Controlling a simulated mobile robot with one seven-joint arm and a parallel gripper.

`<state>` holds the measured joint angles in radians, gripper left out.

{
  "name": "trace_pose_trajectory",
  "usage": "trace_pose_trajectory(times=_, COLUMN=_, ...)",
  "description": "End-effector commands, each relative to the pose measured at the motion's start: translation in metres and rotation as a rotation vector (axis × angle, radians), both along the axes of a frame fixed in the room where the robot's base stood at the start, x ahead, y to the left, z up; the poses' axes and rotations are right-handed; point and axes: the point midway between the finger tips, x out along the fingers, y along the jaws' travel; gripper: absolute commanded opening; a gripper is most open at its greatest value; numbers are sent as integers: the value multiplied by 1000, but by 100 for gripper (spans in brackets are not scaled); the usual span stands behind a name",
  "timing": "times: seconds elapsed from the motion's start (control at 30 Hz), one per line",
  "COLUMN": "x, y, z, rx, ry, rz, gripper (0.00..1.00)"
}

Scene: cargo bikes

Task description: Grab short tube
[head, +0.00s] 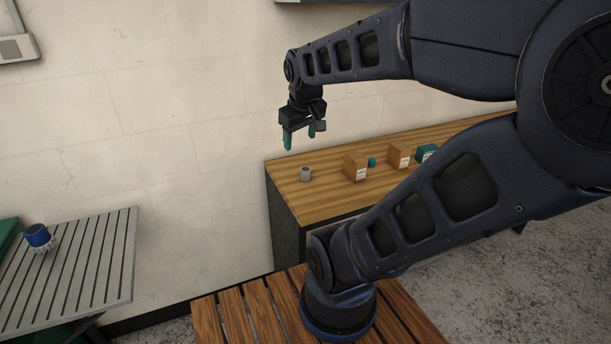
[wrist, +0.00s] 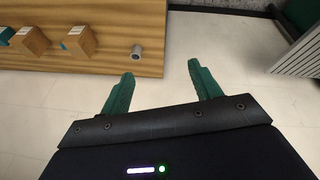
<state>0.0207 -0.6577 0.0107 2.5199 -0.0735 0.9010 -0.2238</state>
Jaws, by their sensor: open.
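A short grey tube (head: 305,174) stands upright near the left end of the wooden counter in the head view. It also shows in the wrist view (wrist: 137,51), above the left fingertip, near the counter's edge. My gripper (head: 300,140) hangs pointing down, high above the counter and a little to the left of and behind the tube in the picture. The gripper and the tube are clearly apart.
The wooden counter (head: 285,197) also holds brown boxes (head: 355,167), (head: 398,156), a small teal item (head: 371,162) and a teal box (head: 427,152), all right of the tube. A slatted grey table (head: 105,250) with a blue cup-like object (head: 38,235) stands at left. A wall rises behind.

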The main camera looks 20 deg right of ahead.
Motion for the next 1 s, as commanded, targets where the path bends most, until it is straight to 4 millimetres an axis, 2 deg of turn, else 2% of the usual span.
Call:
trace_pose_trajectory(times=0.1, x=26, y=-12, z=-12, rx=-117, ry=44, rz=170, gripper=63)
trace_pose_trajectory(times=0.47, x=99, y=-44, z=-56, rx=-434, ry=194, rz=757, gripper=63)
trace_pose_trajectory(times=0.8, x=162, y=-69, z=-116, rx=-652, ry=351, rz=1366, gripper=63)
trace_pose_trajectory(times=1.0, x=189, y=-78, z=-152, rx=-734, ry=417, rz=1693, gripper=63)
